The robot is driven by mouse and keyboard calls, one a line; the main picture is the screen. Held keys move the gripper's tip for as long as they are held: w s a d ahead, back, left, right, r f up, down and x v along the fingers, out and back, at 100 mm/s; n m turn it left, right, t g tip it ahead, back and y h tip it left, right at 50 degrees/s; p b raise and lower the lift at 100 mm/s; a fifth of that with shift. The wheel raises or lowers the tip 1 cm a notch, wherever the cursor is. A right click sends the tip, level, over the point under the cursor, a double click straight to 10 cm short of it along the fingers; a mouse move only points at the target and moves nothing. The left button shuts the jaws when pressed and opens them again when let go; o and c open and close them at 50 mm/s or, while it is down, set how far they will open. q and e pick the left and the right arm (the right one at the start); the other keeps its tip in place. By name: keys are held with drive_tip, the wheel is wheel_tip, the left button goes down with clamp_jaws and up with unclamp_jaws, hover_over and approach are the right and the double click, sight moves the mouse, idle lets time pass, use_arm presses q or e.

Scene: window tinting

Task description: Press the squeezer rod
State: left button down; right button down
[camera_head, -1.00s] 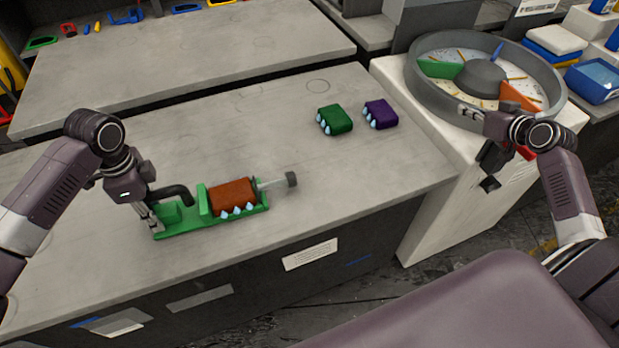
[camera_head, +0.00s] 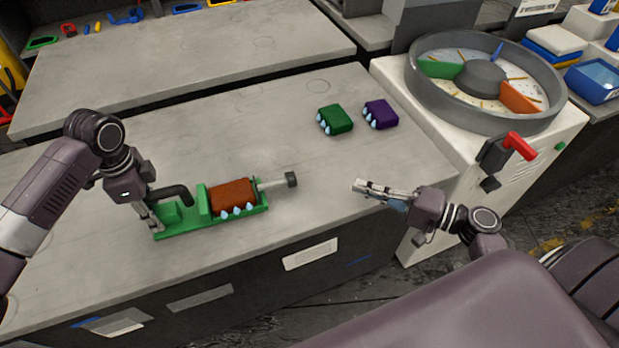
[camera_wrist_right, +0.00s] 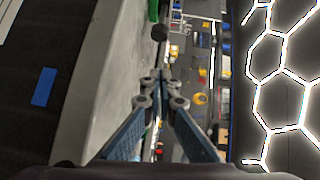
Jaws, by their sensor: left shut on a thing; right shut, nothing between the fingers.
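The green squeezer (camera_head: 187,228) lies on the grey table, with a brown-orange block (camera_head: 232,196) seated in it. Its rod (camera_head: 273,184) sticks out to the right and ends in a dark round knob (camera_head: 291,180). The knob also shows in the right wrist view (camera_wrist_right: 159,33), ahead of the fingers. My left gripper (camera_head: 152,222) is shut on the left end of the squeezer, by its black curved handle (camera_head: 172,194). My right gripper (camera_head: 357,187) is shut and empty, to the right of the knob and apart from it, pointing left.
A green block (camera_head: 335,120) and a purple block (camera_head: 380,114) stand further back on the table (camera_head: 330,215). A white machine (camera_head: 420,215) with a round dial basin and red lever (camera_head: 521,146) stands right. The table between knob and right gripper is clear.

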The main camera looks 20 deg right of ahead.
sight(293, 184)
drive_tip(key=x, duration=1)
drive_tip(key=shift+w+a, duration=0.1)
drive_tip(key=shift+w, duration=0.05)
drive_tip(key=shift+a+f, duration=0.2)
drive_tip(key=shift+a, duration=1.65)
use_arm(q)
drive_tip(key=shift+d, duration=0.1)
use_arm(e)
drive_tip(key=shift+a, duration=1.95)
